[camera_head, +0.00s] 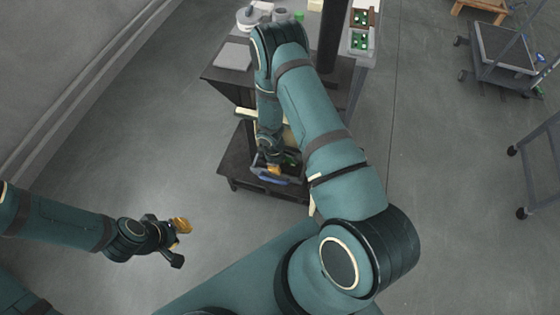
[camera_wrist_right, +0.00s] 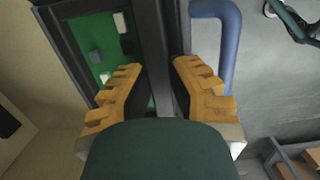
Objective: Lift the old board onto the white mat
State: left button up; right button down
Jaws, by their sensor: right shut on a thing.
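A green board (camera_wrist_right: 95,45) with pale and grey blocks lies inside a dark frame in the right wrist view; it is probably the old board. My right gripper (camera_wrist_right: 155,95) has its yellow toothed fingers on either side of a dark bar (camera_wrist_right: 155,40) along the board's edge, and is shut on it. In the head view this gripper (camera_head: 274,170) is at a low dark stand, and my arm hides part of it. A pale flat square (camera_head: 235,56), perhaps the white mat, lies on the dark table. My left gripper (camera_head: 180,233) hangs over bare floor, apart from everything; its opening is unclear.
A blue curved handle (camera_wrist_right: 228,50) is just right of the right fingers. The low dark stand (camera_head: 235,165) is below the dark table (camera_head: 222,80). Trays with green boards (camera_head: 361,40) are at the back.

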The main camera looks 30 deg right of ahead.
notch_tip(320, 180, up, 10)
jog(key=shift+r+p, duration=0.1)
jog(key=shift+p, duration=0.75)
jog(key=shift+r+p, duration=0.4)
jog(key=shift+r, duration=0.25)
jog(key=shift+r+p, duration=1.45)
jog(key=shift+r, duration=0.9)
